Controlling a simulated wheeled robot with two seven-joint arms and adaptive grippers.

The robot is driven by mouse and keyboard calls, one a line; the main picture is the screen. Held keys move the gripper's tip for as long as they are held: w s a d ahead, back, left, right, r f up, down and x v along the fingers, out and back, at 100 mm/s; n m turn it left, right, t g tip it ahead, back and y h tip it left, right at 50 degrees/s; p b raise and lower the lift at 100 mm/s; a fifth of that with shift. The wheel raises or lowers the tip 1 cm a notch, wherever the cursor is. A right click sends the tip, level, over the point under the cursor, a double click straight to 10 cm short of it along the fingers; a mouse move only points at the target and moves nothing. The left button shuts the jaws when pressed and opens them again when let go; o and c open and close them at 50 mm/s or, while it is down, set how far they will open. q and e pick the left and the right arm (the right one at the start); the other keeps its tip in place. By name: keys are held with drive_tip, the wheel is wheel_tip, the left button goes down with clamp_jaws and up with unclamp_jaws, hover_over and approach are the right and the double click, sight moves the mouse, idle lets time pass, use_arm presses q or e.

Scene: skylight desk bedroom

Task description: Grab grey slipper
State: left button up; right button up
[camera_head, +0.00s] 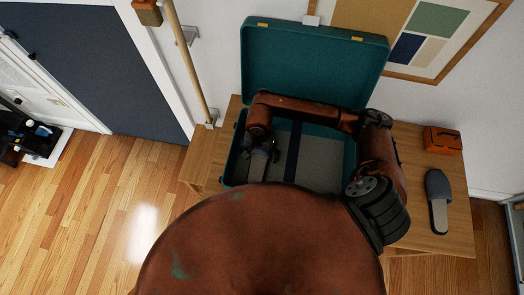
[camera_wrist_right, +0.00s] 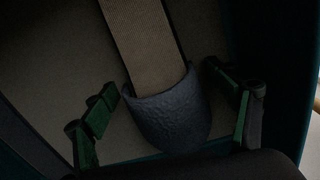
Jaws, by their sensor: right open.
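One grey slipper (camera_head: 438,190) lies on the right part of the wooden table, apart from my grippers. In the right wrist view, a slipper with a dark grey band (camera_wrist_right: 170,118) and a ribbed tan sole lies in the suitcase. My right gripper (camera_head: 262,158) reaches down into the left part of the open teal suitcase (camera_head: 317,65). In the wrist view its green-padded fingers (camera_wrist_right: 168,112) are open on both sides of the slipper's band. My left gripper is out of view.
The suitcase lid stands open at the back, with a dark strap (camera_head: 293,150) across its base. A small orange box (camera_head: 442,140) sits behind the table slipper. A wooden pole (camera_head: 187,65) stands at the wall behind the table's left end.

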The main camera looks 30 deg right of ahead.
drive_tip(key=shift+c, duration=0.5)
drive_tip(key=c, duration=1.2)
drive_tip(key=shift+c, duration=0.2)
